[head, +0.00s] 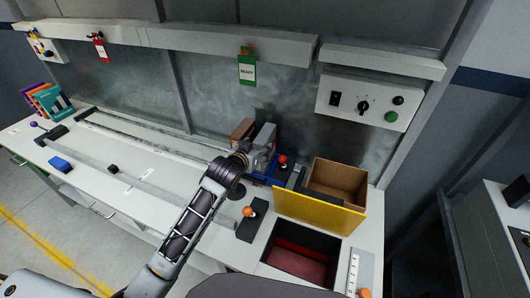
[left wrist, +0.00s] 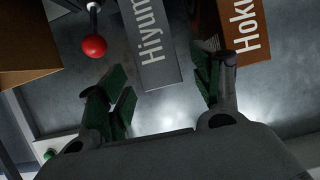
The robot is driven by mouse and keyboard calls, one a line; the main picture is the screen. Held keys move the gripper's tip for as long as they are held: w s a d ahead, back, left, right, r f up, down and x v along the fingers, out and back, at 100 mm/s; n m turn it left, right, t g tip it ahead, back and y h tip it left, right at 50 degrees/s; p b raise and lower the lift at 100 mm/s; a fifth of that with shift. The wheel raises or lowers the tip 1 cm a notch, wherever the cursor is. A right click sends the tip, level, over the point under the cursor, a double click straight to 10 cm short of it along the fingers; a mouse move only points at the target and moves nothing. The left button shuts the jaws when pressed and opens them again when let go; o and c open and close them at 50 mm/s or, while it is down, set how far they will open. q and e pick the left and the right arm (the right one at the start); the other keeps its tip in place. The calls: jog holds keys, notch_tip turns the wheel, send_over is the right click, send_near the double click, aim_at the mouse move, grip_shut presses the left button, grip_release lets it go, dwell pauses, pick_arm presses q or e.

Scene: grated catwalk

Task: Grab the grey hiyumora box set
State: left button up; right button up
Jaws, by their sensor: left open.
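The grey Hiyumora box set (head: 266,134) stands upright at the back of the workbench, partly hidden by my left gripper (head: 258,160). In the left wrist view its lettered face (left wrist: 150,42) lies ahead, lined up with the gap between the open fingers of my left gripper (left wrist: 163,82). I see no contact, and the depth between fingers and box is hard to tell. A brown box lettered "Hoku" (left wrist: 240,30) stands close beside it, behind the right-hand finger; it also shows in the head view (head: 243,129). My right gripper is not in view.
A red-knobbed lever (head: 283,160) stands just right of the grey box; its red ball (left wrist: 94,45) shows in the wrist view. An open cardboard box (head: 338,178) with a yellow board (head: 318,211) is further right. An orange-knobbed lever (head: 250,213) stands nearer.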

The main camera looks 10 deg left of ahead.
pick_arm(q)
jog(key=shift+x, duration=0.85)
jog(key=shift+w, duration=0.1)
jog(key=shift+p+x, duration=0.35)
jog(key=shift+x, duration=2.15)
jog(key=shift+r, duration=0.15)
grip_shut()
